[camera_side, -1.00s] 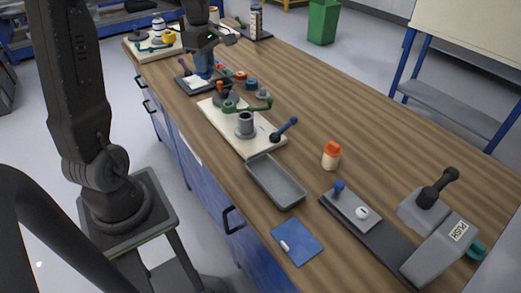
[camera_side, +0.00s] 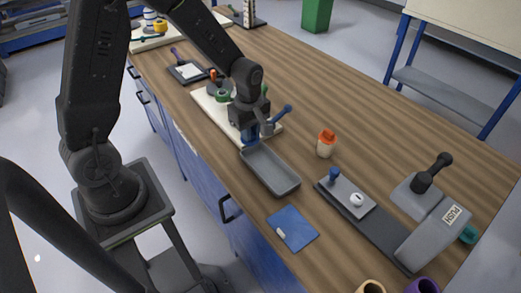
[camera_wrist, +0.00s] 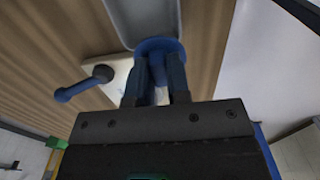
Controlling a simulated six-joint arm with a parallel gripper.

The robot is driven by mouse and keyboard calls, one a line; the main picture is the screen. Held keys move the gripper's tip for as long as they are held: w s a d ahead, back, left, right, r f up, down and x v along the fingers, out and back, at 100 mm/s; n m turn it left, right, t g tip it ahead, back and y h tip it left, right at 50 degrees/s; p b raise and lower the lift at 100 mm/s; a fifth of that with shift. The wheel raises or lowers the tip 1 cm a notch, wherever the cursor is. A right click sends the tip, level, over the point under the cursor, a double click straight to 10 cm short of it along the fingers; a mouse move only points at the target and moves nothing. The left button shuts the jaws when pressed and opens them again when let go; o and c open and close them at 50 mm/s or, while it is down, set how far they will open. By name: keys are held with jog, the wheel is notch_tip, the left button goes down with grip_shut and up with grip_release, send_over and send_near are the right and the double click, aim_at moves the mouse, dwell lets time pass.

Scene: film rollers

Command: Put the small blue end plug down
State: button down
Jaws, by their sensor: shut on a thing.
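My gripper (camera_side: 250,135) is shut on the blue end plug and points down at the front end of the cream board (camera_side: 207,106), close to the grey tray (camera_side: 285,184). In the wrist view the round blue plug (camera_wrist: 160,45) sits at the tips of my gripper (camera_wrist: 158,62), by the tray's edge (camera_wrist: 178,22). Part of the plug is hidden by the fingers. I cannot tell whether it touches anything below. In the side view my arm hides the grey post area of the board.
A blue-handled lever (camera_side: 281,115) stands at the board's right side. An orange-capped bottle (camera_side: 325,145), a blue mat (camera_side: 300,232) and a grey push unit (camera_side: 432,238) lie nearer the front. The tray looks empty. Bare wood is free to the right.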

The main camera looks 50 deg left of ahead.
jog(key=shift+w+d+f, duration=0.35)
jog(key=shift+d+f, duration=0.1)
jog(key=shift+d, duration=0.2)
jog(key=shift+w+d+f, duration=0.35)
jog(key=shift+d+f, duration=0.1)
jog(key=shift+d, duration=0.15)
jog(key=shift+f, duration=1.95)
jog(key=c, duration=1.1)
grip_release()
jog(key=shift+f, duration=0.15)
